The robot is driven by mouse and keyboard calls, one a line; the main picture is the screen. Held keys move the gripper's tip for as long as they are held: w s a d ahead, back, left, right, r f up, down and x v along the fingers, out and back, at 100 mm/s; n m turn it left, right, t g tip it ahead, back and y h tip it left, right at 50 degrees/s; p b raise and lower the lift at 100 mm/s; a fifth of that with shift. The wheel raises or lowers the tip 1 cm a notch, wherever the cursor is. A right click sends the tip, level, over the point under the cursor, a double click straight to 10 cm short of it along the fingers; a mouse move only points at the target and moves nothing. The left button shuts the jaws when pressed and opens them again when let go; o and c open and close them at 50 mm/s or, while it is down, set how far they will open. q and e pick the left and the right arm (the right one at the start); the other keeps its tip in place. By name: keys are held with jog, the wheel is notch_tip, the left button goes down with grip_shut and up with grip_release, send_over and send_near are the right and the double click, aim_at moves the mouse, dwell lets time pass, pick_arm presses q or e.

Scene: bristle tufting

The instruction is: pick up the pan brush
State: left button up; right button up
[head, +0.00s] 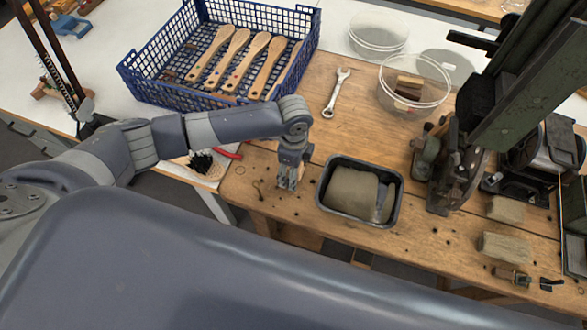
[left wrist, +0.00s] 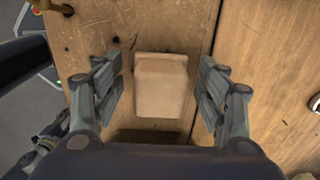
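My left gripper (head: 287,182) points down at the wooden bench, left of the dark tray. In the left wrist view the gripper (left wrist: 160,92) is open, with one finger on each side of a pale wooden block (left wrist: 161,84). Gaps show between the block and both fingers. The block may be the pan brush; no bristles show on it, and its underside is hidden. In the head view the gripper mostly hides this spot. My right gripper is in neither view.
A dark tray (head: 324,203) holding beige material stands right of the gripper. A blue crate (head: 150,92) with wooden handles stands behind. A wrench (head: 337,92), clear bowls (head: 379,35) and a green machine (head: 525,70) are farther right. Black bristles (head: 201,162) lie left.

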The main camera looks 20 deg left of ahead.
pick_arm(q)
jog(key=c, duration=1.1)
jog(key=shift+r, duration=0.1)
jog(key=shift+r, duration=0.5)
notch_tip(320, 180, up, 3)
jog(key=shift+w+f+b, duration=0.1)
jog(key=shift+f+b, duration=0.1)
jog(key=shift+b, duration=0.5)
jog(key=s+r+b, duration=0.1)
jog(key=s+b, duration=0.1)
jog(key=s, duration=1.4)
jog(key=shift+d+r, duration=0.15)
jog(key=shift+d, duration=0.1)
jog(key=shift+s, duration=0.1)
jog(key=shift+o, duration=0.7)
